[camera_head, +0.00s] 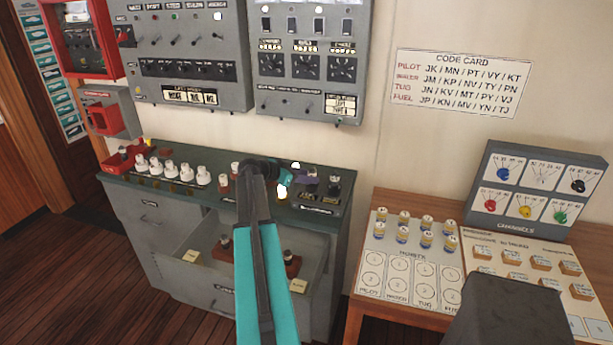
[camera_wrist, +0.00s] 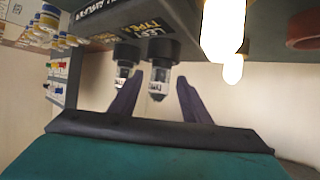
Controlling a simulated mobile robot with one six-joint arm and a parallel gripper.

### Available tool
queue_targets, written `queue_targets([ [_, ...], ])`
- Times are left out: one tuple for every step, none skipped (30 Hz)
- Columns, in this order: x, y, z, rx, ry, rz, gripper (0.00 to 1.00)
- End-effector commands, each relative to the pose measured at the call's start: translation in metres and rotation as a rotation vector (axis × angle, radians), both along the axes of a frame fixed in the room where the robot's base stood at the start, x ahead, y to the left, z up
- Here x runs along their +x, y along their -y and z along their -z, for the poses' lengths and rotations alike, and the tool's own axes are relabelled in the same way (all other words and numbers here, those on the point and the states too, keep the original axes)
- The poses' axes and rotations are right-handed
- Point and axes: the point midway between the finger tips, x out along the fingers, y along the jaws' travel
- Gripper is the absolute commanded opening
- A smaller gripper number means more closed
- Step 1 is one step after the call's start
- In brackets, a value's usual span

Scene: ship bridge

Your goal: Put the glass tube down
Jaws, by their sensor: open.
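My gripper (camera_head: 300,179) is over the right part of the green cabinet top (camera_head: 225,165). In the wrist view, where the scene looks inverted, its two dark fingers (camera_wrist: 158,100) are spread apart. A glass tube (camera_wrist: 159,82) in a black socket shows between the fingers, with free space on both sides. Whether the fingers surround it or are short of it, I cannot tell. A second glass tube (camera_wrist: 122,77) in a black socket stands beside it, by the left finger. In the head view, a socketed tube (camera_head: 334,183) stands just right of my gripper.
Glowing lamps (camera_head: 282,191) stand close to my gripper and also show in the wrist view (camera_wrist: 222,30). Several white-topped pieces (camera_head: 180,172) line the cabinet's left part. An open drawer (camera_head: 215,275) below holds reddish blocks. A wooden desk (camera_head: 360,312) with boards is at right.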

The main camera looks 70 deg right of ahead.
Motion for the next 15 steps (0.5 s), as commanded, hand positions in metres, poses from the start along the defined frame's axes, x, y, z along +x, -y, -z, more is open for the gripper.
queue_targets([
  [0.0,0.0,-0.004,0.0,0.0,0.0,0.43],
  [0.0,0.0,-0.005,0.0,0.0,0.0,0.43],
  [0.002,-0.002,-0.004,0.0,0.0,-0.001,0.43],
  [0.004,-0.006,-0.004,-0.001,0.0,-0.002,0.43],
  [0.006,-0.009,-0.006,-0.002,0.001,-0.001,0.43],
  [0.008,-0.012,-0.008,-0.002,0.001,-0.002,0.43],
  [0.01,-0.015,-0.009,-0.002,0.001,-0.002,0.43],
  [0.012,-0.018,-0.011,-0.001,0.0,-0.002,0.43],
  [0.015,-0.023,-0.013,0.0,0.001,-0.002,0.43],
  [0.017,-0.026,-0.015,-0.001,0.001,-0.003,0.43],
  [0.02,-0.029,-0.017,-0.002,0.001,-0.003,0.43],
  [0.022,-0.033,-0.02,-0.002,0.001,-0.002,0.43],
  [0.024,-0.037,-0.022,-0.001,0.001,-0.001,0.43],
  [0.027,-0.04,-0.023,-0.001,0.001,-0.001,0.43],
  [0.031,-0.045,-0.026,-0.001,0.002,-0.002,0.43],
])
